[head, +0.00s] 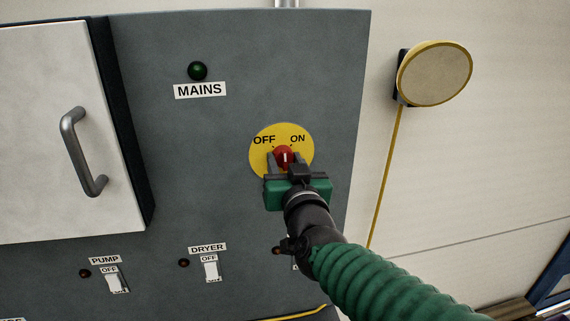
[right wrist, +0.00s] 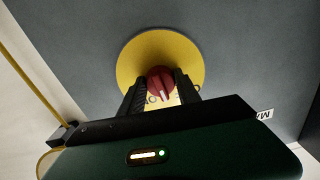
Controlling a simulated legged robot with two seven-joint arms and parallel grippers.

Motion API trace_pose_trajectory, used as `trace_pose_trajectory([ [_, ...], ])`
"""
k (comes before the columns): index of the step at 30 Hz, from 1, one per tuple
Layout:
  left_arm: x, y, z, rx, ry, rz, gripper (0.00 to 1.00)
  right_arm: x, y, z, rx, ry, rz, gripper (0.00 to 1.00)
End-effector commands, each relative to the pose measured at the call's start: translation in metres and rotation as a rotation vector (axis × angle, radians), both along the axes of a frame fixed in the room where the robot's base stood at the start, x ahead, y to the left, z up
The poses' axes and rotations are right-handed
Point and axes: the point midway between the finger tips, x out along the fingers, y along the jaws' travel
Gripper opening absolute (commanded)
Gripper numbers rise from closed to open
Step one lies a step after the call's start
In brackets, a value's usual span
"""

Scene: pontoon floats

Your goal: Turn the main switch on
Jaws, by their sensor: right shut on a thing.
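The main switch is a red knob (head: 284,155) on a round yellow plate (head: 294,132) marked OFF and ON, on the grey panel. The knob's white mark points roughly upward in the head view, between the two words. My right gripper (head: 285,163) is shut on the red knob, with one finger on each side. In the right wrist view, the knob (right wrist: 160,83) sits between the dark fingers in front of the yellow plate (right wrist: 145,52). The dark green MAINS lamp (head: 197,71) is above the MAINS label. My left gripper is not in view.
PUMP (head: 113,282) and DRYER (head: 211,268) switches are below on the panel. A round yellow-rimmed disc (head: 435,74) with a yellow cord is on the pale wall at the right.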

Motion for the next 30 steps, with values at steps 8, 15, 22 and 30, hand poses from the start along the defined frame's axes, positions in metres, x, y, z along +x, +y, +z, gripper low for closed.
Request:
trace_pose_trajectory([
  [8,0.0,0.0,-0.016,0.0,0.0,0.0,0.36,0.0,0.0,-0.006,0.202,0.047,-0.001,0.0],
  [15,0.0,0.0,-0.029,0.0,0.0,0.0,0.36,0.0,0.001,-0.006,0.425,0.093,0.0,0.0],
  [22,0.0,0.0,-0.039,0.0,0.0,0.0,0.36,0.0,0.0,-0.006,0.64,0.136,-0.003,0.0],
  [30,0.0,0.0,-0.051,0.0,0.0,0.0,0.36,0.0,0.0,-0.007,0.892,0.187,-0.005,0.0],
])
